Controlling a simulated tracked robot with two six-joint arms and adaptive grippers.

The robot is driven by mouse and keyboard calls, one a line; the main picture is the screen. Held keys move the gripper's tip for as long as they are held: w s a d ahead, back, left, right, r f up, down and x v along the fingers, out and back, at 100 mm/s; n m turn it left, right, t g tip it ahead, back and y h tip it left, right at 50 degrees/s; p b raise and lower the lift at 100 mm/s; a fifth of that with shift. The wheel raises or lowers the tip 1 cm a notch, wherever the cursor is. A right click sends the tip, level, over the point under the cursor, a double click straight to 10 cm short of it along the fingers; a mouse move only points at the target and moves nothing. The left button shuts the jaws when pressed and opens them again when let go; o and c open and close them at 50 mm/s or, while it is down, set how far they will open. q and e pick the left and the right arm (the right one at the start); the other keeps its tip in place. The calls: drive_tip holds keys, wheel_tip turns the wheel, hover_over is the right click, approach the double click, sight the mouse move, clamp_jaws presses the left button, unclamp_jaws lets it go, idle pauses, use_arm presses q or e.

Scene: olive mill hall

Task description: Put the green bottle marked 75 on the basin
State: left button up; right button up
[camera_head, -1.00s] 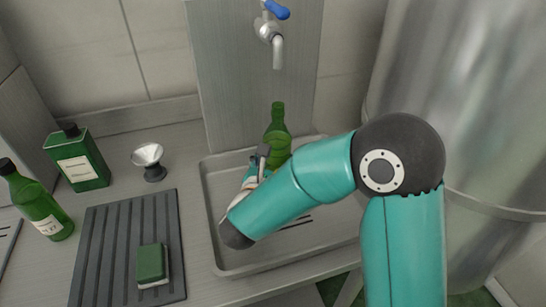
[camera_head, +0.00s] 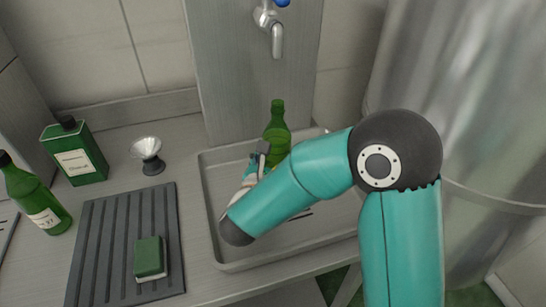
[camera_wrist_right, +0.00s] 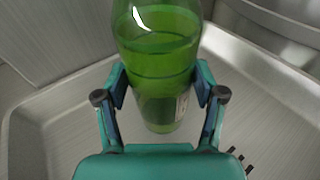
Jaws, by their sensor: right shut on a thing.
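A green glass bottle (camera_head: 277,128) stands upright over the basin (camera_head: 230,268), near its back edge under the tap. My right gripper (camera_head: 262,158) is shut on this bottle; its arm hides part of the bottle and basin. In the right wrist view, the two fingers (camera_wrist_right: 161,84) press on either side of the bottle (camera_wrist_right: 158,60). The basin floor (camera_wrist_right: 75,128) shows around the bottle's lower end. I cannot tell whether the bottle touches it. Only an edge of its label shows, and no number can be read. My left gripper is not in view.
Another green bottle (camera_head: 35,200) and a green tin (camera_head: 78,155) stand at the left. A tap (camera_head: 277,38) hangs above; a steel tank (camera_head: 465,110) stands right.

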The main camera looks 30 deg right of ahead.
drive_tip(key=o, duration=1.6)
drive_tip(key=shift+f, duration=0.1)
